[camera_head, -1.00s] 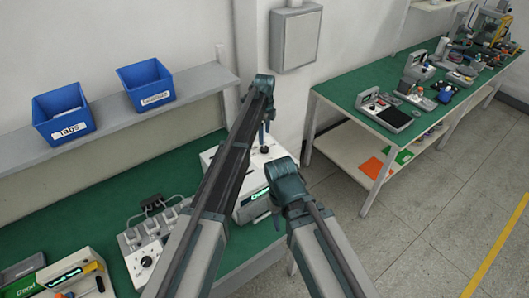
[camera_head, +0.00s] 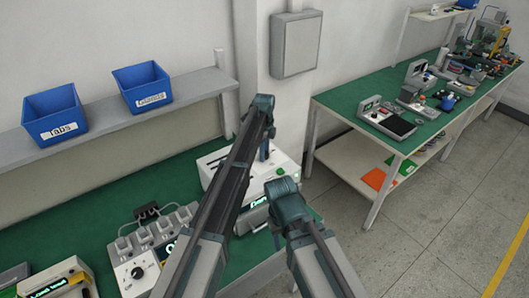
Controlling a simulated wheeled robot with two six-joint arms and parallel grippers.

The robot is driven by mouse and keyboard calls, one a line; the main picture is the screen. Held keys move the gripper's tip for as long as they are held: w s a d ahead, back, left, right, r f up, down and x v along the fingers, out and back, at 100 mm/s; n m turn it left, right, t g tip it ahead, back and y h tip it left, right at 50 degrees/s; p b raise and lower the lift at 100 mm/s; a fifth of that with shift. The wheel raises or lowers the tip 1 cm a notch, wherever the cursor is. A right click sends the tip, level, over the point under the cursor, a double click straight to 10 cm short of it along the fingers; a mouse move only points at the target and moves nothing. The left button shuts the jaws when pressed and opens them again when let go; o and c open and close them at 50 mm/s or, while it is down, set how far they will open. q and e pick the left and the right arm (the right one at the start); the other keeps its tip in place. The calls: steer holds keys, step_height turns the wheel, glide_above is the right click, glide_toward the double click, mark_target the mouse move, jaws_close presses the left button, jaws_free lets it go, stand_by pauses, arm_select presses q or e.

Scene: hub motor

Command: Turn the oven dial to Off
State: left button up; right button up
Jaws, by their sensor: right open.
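A white box-shaped unit (camera_head: 217,165) with a lit green display (camera_head: 258,201) stands on the green bench, and I take it for the oven. My arms cover much of its front, and no oven dial can be made out. My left gripper (camera_head: 264,152) hangs at the end of the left arm over the top of the unit; its fingers are too small and dark to read. My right gripper (camera_head: 281,203) is lower, in front of the unit's display side, open; its fingertips are hidden behind its own wrist.
A switch panel (camera_head: 128,264) with a black dial (camera_head: 137,272) sits left of my arms. Two blue bins, one labelled Tabs (camera_head: 54,115), stand on the shelf (camera_head: 110,120). A second green bench (camera_head: 345,99) with several devices is at right. The floor is clear.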

arm_select(q)
jaws_close()
steer(key=shift+n, duration=0.4)
steer(key=n, duration=1.4)
steer(key=shift+n, duration=2.7)
